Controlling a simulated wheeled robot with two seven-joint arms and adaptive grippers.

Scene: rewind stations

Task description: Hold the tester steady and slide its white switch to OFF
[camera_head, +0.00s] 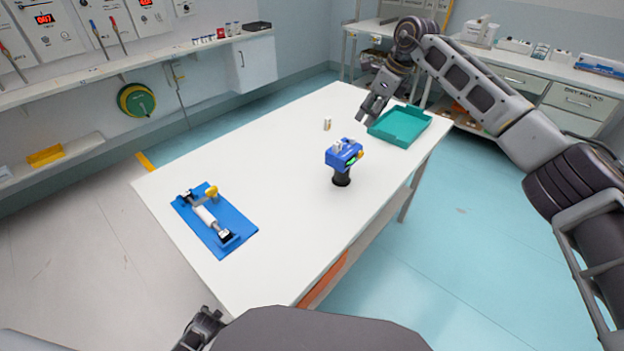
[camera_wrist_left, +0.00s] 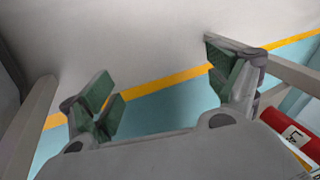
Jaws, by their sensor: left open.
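The tester (camera_head: 345,152) is a blue device on a dark upright handle or stand, on the white table right of centre. It has a pale part on top, perhaps the switch, and small green and orange parts at its right side. The switch position is too small to tell. My right gripper (camera_head: 373,110) is above the table, behind and to the right of the tester, apart from it; its finger gap is unclear. My left gripper (camera_head: 203,326) is at the bottom edge, far from the tester. In the left wrist view its green-padded fingers (camera_wrist_left: 165,92) are spread and empty.
A teal tray (camera_head: 427,122) lies at the table's (camera_head: 270,140) far right end, near my right gripper. A small pale item (camera_head: 327,124) stands behind the tester. A blue mat (camera_head: 237,217) with a clamp-like fixture lies at the left. The table middle is clear.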

